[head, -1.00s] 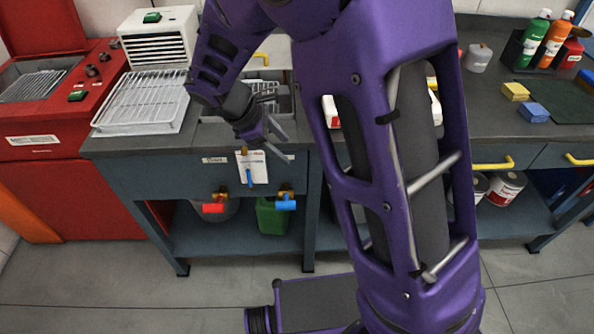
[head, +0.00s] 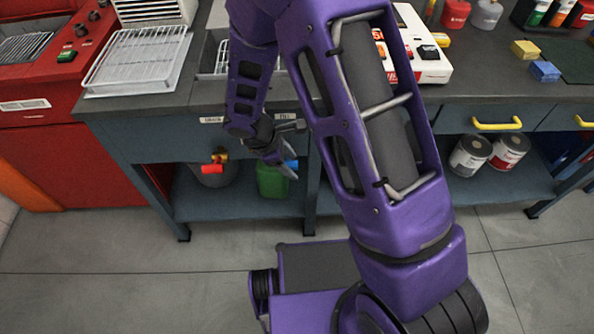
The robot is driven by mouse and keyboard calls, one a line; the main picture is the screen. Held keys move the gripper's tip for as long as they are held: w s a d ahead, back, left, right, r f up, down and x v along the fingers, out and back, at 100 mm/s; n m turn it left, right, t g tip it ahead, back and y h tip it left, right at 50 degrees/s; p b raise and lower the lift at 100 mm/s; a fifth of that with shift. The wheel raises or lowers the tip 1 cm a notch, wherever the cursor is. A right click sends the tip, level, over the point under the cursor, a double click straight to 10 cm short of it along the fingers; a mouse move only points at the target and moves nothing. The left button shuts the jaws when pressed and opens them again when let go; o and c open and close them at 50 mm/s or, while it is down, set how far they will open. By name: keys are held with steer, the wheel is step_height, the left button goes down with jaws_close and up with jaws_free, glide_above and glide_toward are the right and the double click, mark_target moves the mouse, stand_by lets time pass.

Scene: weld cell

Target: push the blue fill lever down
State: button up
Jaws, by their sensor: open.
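The blue fill lever (head: 291,164) is on the front of the bench, below the FILL label (head: 283,116). Only a small blue part of it shows; its valve body is hidden behind my gripper. My gripper (head: 284,168) is open, with its fingers pointing down and right, at the blue lever in the picture. I cannot tell whether a finger touches the lever. The red lever (head: 211,169) sits on a brass valve to the left, below the drain label (head: 210,119).
A green jerrycan (head: 271,181) stands on the lower shelf behind the lever. A grey bucket (head: 212,177) is below the red lever. A white wire rack (head: 137,60) lies on the benchtop. Paint cans (head: 470,155) stand on the shelf at right.

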steer(key=shift+b+x, duration=0.35)
steer(key=shift+x, duration=2)
steer(key=c, duration=1)
steer(key=shift+w+a, duration=0.1)
steer(key=shift+a, duration=0.05)
